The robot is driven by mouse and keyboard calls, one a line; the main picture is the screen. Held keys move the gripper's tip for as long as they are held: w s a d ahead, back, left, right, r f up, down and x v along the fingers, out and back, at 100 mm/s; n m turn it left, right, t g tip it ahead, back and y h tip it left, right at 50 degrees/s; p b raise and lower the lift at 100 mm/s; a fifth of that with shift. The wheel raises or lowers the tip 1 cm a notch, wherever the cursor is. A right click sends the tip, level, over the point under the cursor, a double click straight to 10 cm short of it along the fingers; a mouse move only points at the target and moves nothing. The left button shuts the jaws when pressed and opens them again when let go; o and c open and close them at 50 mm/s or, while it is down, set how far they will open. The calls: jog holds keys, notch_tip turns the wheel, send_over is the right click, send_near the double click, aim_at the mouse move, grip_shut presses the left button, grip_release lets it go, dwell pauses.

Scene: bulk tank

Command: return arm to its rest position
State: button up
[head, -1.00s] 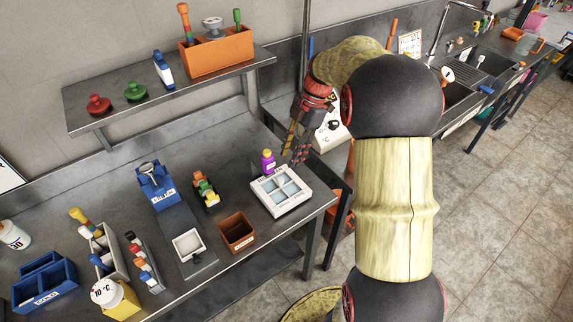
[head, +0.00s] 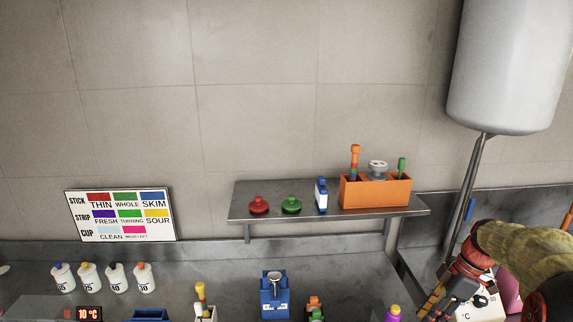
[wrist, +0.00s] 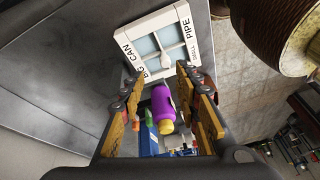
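My gripper (head: 440,305) is at the lower right of the head view, with the arm coming in from the right edge. In the wrist view my gripper (wrist: 158,82) has its two fingers spread apart with nothing held between them. A purple bottle (wrist: 163,100) with a yellow part shows between the fingers, beside the white divided tray (wrist: 152,22). The bottle's top (head: 393,313) just shows at the bottom edge of the head view.
A wall shelf (head: 240,212) holds a red knob (head: 258,205), a green knob (head: 291,205), a small bottle (head: 321,196) and an orange box (head: 376,192). A grey tank (head: 508,65) hangs at the upper right. A sign (head: 120,214) and several white cups (head: 63,278) are at the left.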

jog(key=s+a+r+m+t+h, duration=0.2)
jog(key=s+a+r+m, duration=0.3)
jog(key=s+a+m, duration=0.2)
jog(key=s+a+r+m+t+h, duration=0.2)
jog(key=s+a+r+m, duration=0.4)
jog(key=s+a, duration=0.6)
jog(key=shift+s+a+m+t, duration=0.2)
jog(key=shift+s+m+t, duration=0.55)
jog(key=shift+s, duration=0.25)
